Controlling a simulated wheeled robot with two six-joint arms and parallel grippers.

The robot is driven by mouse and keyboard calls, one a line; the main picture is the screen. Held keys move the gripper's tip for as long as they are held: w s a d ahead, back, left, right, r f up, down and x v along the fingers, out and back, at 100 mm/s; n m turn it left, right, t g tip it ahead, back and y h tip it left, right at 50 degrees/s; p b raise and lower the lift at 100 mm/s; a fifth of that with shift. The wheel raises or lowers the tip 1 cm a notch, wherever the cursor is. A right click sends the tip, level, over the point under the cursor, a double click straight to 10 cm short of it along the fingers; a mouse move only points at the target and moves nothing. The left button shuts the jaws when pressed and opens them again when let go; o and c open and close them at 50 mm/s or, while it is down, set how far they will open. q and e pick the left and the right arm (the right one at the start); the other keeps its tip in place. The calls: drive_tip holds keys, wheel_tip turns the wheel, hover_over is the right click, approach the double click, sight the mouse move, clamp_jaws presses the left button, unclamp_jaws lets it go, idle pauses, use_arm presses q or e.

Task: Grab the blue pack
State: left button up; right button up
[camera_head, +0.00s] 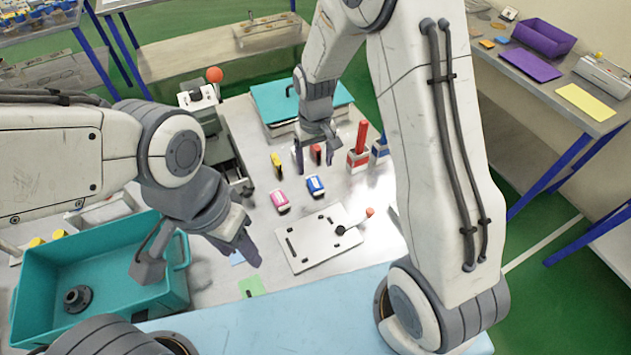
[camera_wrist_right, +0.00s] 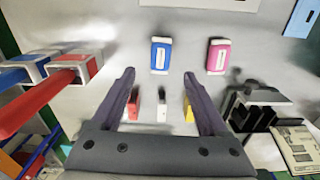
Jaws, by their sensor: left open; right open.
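The blue pack (camera_head: 315,185), with a white label, lies on the table just in front of my right gripper (camera_head: 317,157) in the head view. In the right wrist view the blue pack (camera_wrist_right: 161,56) lies just beyond the fingertips of my right gripper (camera_wrist_right: 159,76), roughly centred between them. The right gripper is open and empty; I cannot tell its exact height over the table. A pink pack (camera_head: 280,200) lies to the left of the blue one, apart from it. My left gripper (camera_head: 198,262) is open and empty, beside and partly over the teal bin.
The teal bin (camera_head: 175,296) holds a dark round part. A white plate (camera_head: 318,238) with slots lies nearer me. Red and blue tools (camera_head: 360,147) stand right of the right gripper. Small red, white and yellow pieces show between its fingers in the wrist view. A teal-topped stack (camera_head: 285,97) stands behind.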

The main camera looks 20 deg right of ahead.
sight(315, 182)
drive_tip(key=shift+f, duration=0.95)
drive_tip(key=shift+s+f+p, duration=0.15)
drive_tip(key=shift+f+p, duration=0.35)
drive_tip(key=shift+f, duration=0.1)
wheel_tip(315, 182, down, 3)
drive_tip(key=shift+f+p, duration=0.2)
drive_tip(key=shift+p, duration=0.4)
drive_tip(key=shift+f, duration=0.4)
clamp_jaws()
